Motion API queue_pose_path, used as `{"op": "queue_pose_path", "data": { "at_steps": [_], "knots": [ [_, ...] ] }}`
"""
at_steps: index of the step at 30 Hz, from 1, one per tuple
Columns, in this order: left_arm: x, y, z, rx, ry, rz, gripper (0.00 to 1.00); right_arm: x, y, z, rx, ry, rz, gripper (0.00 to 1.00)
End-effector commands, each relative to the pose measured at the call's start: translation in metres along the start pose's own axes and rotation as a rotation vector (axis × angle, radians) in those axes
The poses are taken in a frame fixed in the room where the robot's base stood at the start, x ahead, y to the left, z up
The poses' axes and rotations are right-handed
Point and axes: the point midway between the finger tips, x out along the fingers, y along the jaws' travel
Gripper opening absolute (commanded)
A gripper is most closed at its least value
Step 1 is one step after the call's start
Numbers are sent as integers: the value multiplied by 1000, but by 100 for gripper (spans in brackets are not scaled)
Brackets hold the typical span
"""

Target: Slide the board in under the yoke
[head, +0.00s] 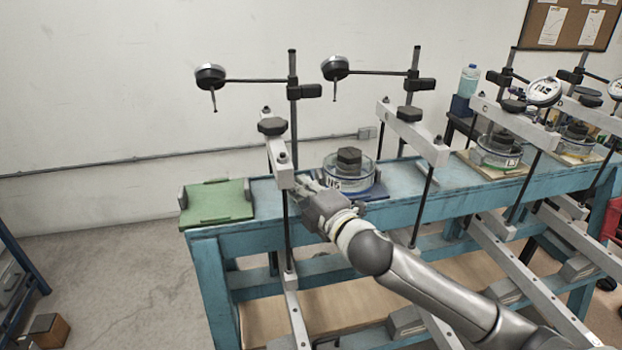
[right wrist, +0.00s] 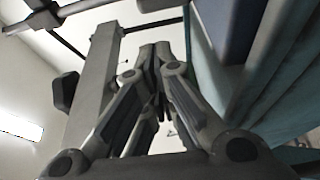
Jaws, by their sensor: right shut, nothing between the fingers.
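The green board (head: 217,202) lies flat on the left end of the blue bench, with small grey pieces at its sides. The nearest yoke (head: 279,155) is a pale grey beam with dark rods, just right of the board. The yoke's beam (right wrist: 92,85) also shows in the right wrist view, left of my fingers. My right gripper (head: 299,184) is at the yoke's front end, beside the front rod; it is shut and empty. Its fingertips (right wrist: 154,52) are together in the right wrist view. I cannot tell whether they touch the yoke. My left gripper is not in view.
A round glass dish (head: 360,184) with a dark weight stands on the bench (head: 430,205) right of my gripper. A dial gauge (head: 210,77) hangs from a stand above. More yokes and dishes line the bench to the right. Floor (head: 110,260) is free at left.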

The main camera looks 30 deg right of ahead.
Motion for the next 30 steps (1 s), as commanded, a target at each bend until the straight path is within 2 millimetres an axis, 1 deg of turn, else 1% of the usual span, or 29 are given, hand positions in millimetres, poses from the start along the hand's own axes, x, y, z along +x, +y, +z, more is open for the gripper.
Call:
{"op": "queue_pose_path", "data": {
  "at_steps": [1,3,7,13,20,23,27,30],
  "knots": [
    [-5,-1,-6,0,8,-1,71,-3,1,6,-3,1,-3,0],
    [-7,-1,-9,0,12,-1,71,-5,1,13,-2,0,-3,0],
    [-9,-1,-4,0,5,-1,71,-8,0,20,1,1,-1,0],
    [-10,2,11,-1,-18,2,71,-9,0,23,1,3,0,0],
    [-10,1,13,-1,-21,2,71,-9,0,24,0,1,0,0],
    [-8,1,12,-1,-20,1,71,-13,-2,36,-3,-2,-2,0],
    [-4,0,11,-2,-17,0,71,-22,-4,63,-5,-4,-5,0],
    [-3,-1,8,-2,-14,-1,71,-28,-3,79,-3,-3,-4,0]
  ]
}}
